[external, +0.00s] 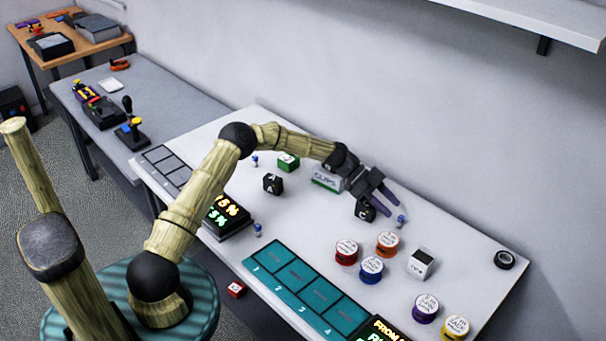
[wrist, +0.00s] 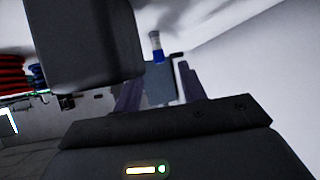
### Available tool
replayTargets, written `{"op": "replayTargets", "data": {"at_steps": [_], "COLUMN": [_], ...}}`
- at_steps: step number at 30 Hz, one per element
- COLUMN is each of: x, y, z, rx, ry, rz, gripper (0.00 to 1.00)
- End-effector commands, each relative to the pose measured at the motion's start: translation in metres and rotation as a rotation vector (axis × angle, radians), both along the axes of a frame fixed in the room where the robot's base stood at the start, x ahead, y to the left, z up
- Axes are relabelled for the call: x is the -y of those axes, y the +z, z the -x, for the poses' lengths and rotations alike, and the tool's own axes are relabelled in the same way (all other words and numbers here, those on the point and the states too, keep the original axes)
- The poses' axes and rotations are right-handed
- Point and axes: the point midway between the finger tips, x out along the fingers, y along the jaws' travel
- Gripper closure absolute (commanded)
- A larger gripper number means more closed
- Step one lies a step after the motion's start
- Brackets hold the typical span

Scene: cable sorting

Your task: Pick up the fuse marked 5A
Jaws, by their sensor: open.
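Several small blue-and-white fuses stand on the white table. One fuse (external: 401,221) is at the right, just beyond my fingertips. A second fuse (external: 258,229) is near the dark display box, and a third fuse (external: 255,160) is at the back left. Their markings are too small to read. My gripper (external: 388,208) is open, low over the table beside a black cube marked C (external: 362,212). In the wrist view a fuse (wrist: 157,48) shows upright, ahead of the gap between my open fingers (wrist: 160,88), apart from them. A dark block there hides the upper left.
A box marked CLIPS (external: 327,180) is under my wrist. Colored spools, including a red one (external: 346,251), and a white cube (external: 421,263) stand to the front right. A teal numbered mat (external: 260,262) lies at the front. Black tape (external: 505,260) is near the right edge.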

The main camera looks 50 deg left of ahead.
Motion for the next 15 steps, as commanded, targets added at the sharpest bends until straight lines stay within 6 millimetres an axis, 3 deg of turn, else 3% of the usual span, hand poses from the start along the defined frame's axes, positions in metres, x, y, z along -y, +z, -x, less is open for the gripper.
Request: {"op": "replayTargets", "data": {"at_steps": [6,15], "x": [0.025,0.028], "y": [-0.013,-0.015], "z": [-0.005,-0.005], "rx": [-0.001,0.000], "ry": [-0.002,-0.001], "rz": [0.000,0.000], "gripper": [0.59,0.59]}}
